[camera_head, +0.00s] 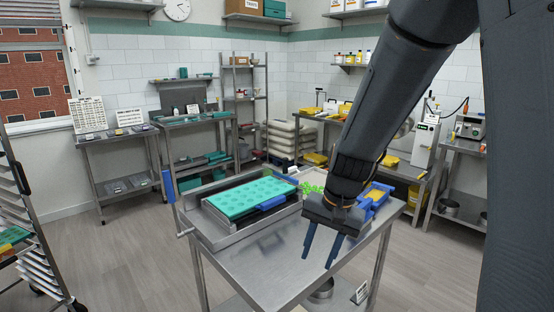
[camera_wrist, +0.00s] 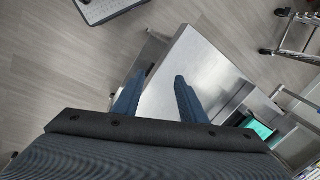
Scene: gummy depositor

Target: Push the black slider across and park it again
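My gripper (camera_head: 320,248) is open and empty, pointing down above the front right part of the steel table. Its two blue-grey fingers also stand apart in the wrist view (camera_wrist: 157,96), over the table's corner. The depositor station (camera_head: 215,232) is a steel frame on the table, to the left of my gripper. A teal mould (camera_head: 250,193) with rows of round cavities lies on it. A blue block (camera_head: 272,202) sits at the mould's front right edge. My arm and gripper hide part of the table's right side.
The steel table (camera_head: 284,262) is bare in front of the station. Green gummies (camera_head: 313,187) and a blue-and-yellow bin (camera_head: 376,194) are at its back right. A rack (camera_head: 30,235) stands at the far left. Open floor lies left of the table.

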